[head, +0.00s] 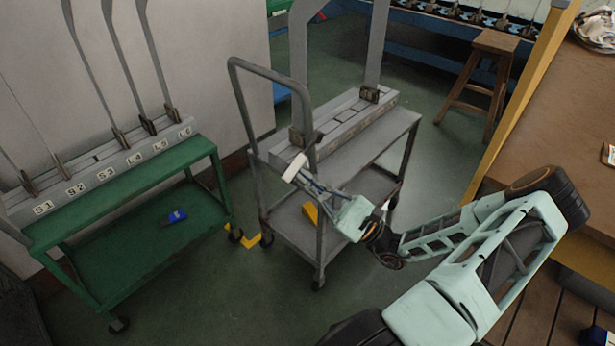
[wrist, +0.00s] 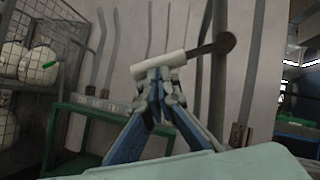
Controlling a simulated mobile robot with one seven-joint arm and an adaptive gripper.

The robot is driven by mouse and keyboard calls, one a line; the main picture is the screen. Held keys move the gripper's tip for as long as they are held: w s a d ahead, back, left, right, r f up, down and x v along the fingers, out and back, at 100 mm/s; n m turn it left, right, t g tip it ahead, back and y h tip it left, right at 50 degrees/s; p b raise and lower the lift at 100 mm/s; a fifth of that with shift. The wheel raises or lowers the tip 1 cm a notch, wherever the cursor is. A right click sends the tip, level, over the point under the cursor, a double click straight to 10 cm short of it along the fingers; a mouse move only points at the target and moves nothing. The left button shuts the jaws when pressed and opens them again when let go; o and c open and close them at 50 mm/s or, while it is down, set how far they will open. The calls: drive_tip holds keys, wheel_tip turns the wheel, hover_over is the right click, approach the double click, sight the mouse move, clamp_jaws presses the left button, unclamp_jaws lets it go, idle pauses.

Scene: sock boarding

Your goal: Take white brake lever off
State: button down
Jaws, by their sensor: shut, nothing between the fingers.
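The white brake lever is a pale stub (head: 295,167) at the left end of the grey cart in the head view, by the upright handle. In the wrist view it is a white cylinder (wrist: 143,71) on a dark rod with a round dark end. My gripper (head: 305,180) reaches in from the right, its fingertips at the lever. In the wrist view my gripper (wrist: 160,78) is shut, with its blue-grey fingers meeting just below the white cylinder. The fingertips overlap the lever in the picture; whether they touch it I cannot tell.
The grey cart (head: 385,150) carries a rail with upright sock boards. A green cart (head: 110,195) with labelled boards stands left, a blue item (head: 176,216) on its lower shelf. A wooden stool (head: 480,75) stands behind, a brown table (head: 585,110) right. Floor between the carts is narrow.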

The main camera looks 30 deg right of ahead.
sight(296, 165)
drive_tip(key=shift+s+a+r+m+t+h+p, duration=0.1)
drive_tip(key=shift+a+r+m+t+h+p, duration=0.15)
drive_tip(key=shift+m+p, duration=0.35)
drive_tip(key=r+m+t+h+p, duration=0.1)
drive_tip(key=r+m+h+p, duration=0.1)
drive_tip(key=m+h+p, duration=0.1)
drive_tip(key=a+r+m+t+h+p, duration=0.1)
drive_tip(key=r+m+t+h+p, duration=0.1)
drive_tip(key=m+h+p, duration=0.1)
drive_tip(key=a+r+m+t+h+p, duration=0.1)
drive_tip(key=r+m+h+p, duration=0.1)
drive_tip(key=m+p, duration=0.3)
drive_tip(key=shift+s+a+m+h, duration=0.2)
drive_tip(key=shift+s+m+h, duration=0.3)
drive_tip(key=shift+m, duration=0.5)
drive_tip(key=r+m+h+p, duration=0.1)
drive_tip(key=m, duration=0.1)
drive_tip(key=m+h+p, duration=0.2)
drive_tip(key=shift+w+r+h, duration=0.1)
drive_tip(key=shift+r+h, duration=0.15)
drive_tip(key=shift+r, duration=0.15)
drive_tip(key=shift+d+r+p, duration=0.1)
drive_tip(key=shift+r+p, duration=0.15)
drive_tip(key=shift+p, duration=0.3)
drive_tip(key=shift+r, duration=0.1)
wheel_tip(296, 165, up, 10)
